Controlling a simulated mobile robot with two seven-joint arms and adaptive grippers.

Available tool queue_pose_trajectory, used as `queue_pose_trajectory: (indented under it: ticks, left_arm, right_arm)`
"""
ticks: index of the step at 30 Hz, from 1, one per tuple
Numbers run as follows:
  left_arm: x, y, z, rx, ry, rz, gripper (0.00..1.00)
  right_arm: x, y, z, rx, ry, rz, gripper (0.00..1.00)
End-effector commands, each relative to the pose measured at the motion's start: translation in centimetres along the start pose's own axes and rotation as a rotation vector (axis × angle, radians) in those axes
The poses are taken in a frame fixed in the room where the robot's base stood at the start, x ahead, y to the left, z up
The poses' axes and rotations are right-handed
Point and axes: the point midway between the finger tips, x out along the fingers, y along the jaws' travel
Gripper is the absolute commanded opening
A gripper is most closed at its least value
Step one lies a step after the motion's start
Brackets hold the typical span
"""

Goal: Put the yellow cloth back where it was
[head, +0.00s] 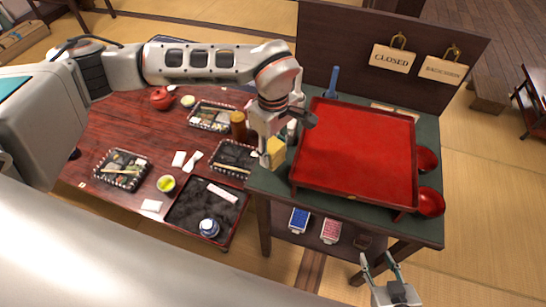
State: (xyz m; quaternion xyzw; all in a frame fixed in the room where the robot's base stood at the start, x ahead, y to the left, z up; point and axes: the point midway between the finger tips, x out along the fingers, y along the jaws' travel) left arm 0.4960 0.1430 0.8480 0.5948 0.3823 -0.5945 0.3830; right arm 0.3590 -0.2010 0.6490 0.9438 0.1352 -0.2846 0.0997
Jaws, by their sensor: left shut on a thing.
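The yellow cloth (276,153) is a small yellow piece at the left edge of the green-topped stand (430,150), beside the red tray. My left gripper (273,142) reaches in from the left and is shut on the cloth, partly hiding it. Whether the cloth touches the stand top is hard to tell. My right gripper (382,262) is at the bottom right, in front of the stand, with its fingers apart and nothing between them.
A large red tray (355,150) covers most of the stand top. Red bowls (430,202) sit at its right. A brown bottle (238,126) stands left of my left gripper. The low red table (125,135) carries lunch boxes, a teapot (161,97) and a dark tray (190,215).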

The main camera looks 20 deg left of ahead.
Motion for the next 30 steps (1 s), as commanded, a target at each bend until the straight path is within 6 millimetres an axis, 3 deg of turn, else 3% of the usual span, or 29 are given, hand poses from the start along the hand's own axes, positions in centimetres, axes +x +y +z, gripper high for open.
queue_pose_trajectory:
  ticks: [7,19,20,21,22,30]
  left_arm:
    - [3.2,-0.1,0.0,-0.001,-0.001,-0.003,0.21]
    - [3.8,0.0,0.0,0.0,0.001,-0.001,0.21]
    - [3.9,-0.1,0.0,0.0,0.001,-0.002,0.4]
    - [3.8,-0.1,0.0,0.0,0.001,-0.001,0.51]
    - [3.8,-0.1,0.0,0.0,0.001,-0.001,0.55]
    - [3.8,0.0,0.0,0.0,0.001,-0.001,0.55]
  right_arm:
    - [0.0,0.0,0.1,0.0,-0.002,0.0,0.4]
    - [0.1,0.0,0.4,0.0,-0.003,0.0,0.4]
    - [0.1,0.0,0.4,0.0,-0.004,0.0,0.4]
    - [0.1,0.0,0.3,0.0,-0.003,0.0,0.4]
    - [0.1,0.0,0.3,0.0,-0.003,0.0,0.4]
    - [0.1,0.0,0.3,0.0,-0.003,0.0,0.4]
